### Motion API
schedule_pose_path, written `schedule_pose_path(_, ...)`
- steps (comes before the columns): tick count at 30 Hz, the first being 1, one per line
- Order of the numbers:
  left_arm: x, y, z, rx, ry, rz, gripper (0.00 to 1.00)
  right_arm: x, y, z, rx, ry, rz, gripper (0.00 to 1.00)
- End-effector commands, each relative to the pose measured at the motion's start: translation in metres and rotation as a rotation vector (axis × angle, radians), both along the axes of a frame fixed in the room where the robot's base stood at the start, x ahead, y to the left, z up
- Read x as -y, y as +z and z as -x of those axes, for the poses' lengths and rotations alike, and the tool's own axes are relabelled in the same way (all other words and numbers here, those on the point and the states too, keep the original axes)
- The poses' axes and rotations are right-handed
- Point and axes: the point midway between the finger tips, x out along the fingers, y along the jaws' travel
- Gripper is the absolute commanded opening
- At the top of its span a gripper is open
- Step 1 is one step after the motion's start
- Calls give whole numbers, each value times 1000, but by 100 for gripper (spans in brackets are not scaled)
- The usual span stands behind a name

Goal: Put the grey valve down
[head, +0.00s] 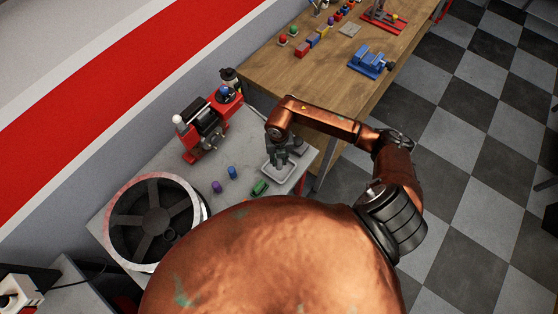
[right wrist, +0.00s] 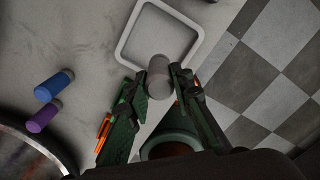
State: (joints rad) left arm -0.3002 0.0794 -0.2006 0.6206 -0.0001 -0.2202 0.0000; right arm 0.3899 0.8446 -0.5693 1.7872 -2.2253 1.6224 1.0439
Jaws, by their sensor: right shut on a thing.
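In the right wrist view the fingers (right wrist: 158,92) are shut on the grey valve (right wrist: 158,72), a plain grey cylinder. It overlaps the near rim of the tray (right wrist: 124,42) in that view. I cannot tell whether it touches the tray or hangs above it. In the head view the valve is hard to make out among the fingers. My left gripper is not in view.
A wooden bench (head: 330,45) with a blue vise (head: 368,62) adjoins behind.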

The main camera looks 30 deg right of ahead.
Motion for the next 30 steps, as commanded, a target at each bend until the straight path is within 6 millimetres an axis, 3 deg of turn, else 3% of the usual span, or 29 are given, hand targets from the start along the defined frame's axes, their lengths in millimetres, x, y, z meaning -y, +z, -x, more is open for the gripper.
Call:
schedule_pose_path(9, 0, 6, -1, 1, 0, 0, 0, 11, -25, -17, -1, -1, 1, 1)
schedule_pose_path(15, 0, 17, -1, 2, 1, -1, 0, 9, -49, -16, -1, 0, -2, 1)
schedule_pose_path(27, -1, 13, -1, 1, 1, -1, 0, 10, -57, -16, 1, 2, 0, 1)
schedule_pose_path(28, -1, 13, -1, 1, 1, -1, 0, 10, -57, -16, 1, 2, 0, 22)
schedule_pose_path(30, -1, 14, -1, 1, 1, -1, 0, 10, -56, -16, 1, 1, 0, 26)
